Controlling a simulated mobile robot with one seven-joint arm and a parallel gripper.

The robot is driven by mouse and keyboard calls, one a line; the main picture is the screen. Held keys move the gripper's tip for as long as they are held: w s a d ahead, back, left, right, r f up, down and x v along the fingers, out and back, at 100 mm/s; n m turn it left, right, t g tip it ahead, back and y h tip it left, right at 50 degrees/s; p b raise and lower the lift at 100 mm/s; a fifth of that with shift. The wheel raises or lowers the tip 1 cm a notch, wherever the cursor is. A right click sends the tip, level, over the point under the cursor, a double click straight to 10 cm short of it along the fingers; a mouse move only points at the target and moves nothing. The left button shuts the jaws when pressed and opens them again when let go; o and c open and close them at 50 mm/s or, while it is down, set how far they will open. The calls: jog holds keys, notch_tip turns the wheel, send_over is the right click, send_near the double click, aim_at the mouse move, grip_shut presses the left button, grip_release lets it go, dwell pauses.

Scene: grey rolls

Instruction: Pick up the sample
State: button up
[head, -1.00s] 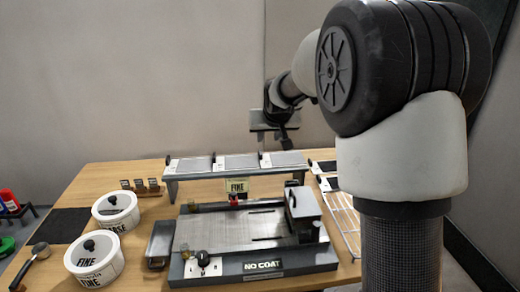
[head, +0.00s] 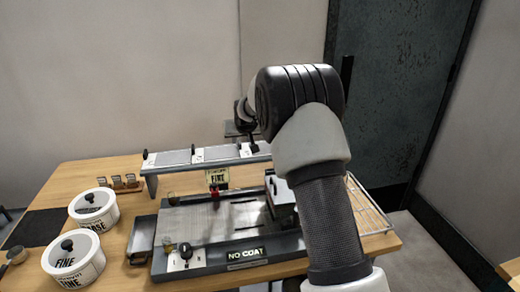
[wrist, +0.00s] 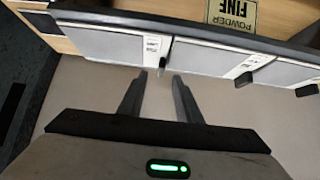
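The task's sample is not labelled; the likeliest candidates are the grey panels on the long raised rack (head: 151,181). They are a left panel (head: 173,158), a middle panel (head: 216,154) and a right one partly behind my arm. Two panels fill much of the top of the wrist view, a left one (wrist: 103,42) and a middle one (wrist: 207,62), with white label strips and dark tabs. My gripper (wrist: 161,76) is open and empty, its fingertips just short of the rack's edge in the wrist view. In the head view my arm mostly hides it.
A flat coating machine (head: 215,219) marked NO COAT stands before the rack, with a POWDER FINE sign (head: 217,177) between. Two lidded white tubs (head: 93,209) stand left. A wire rack (head: 368,205) is right. A dark door (head: 390,100) is behind.

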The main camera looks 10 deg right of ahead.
aim_at(240, 142)
jog(key=x, duration=0.4)
jog(key=shift+w+f, duration=0.2)
jog(key=shift+w, duration=0.05)
jog(key=shift+c, duration=0.4)
grip_shut()
jog(key=shift+r, duration=0.15)
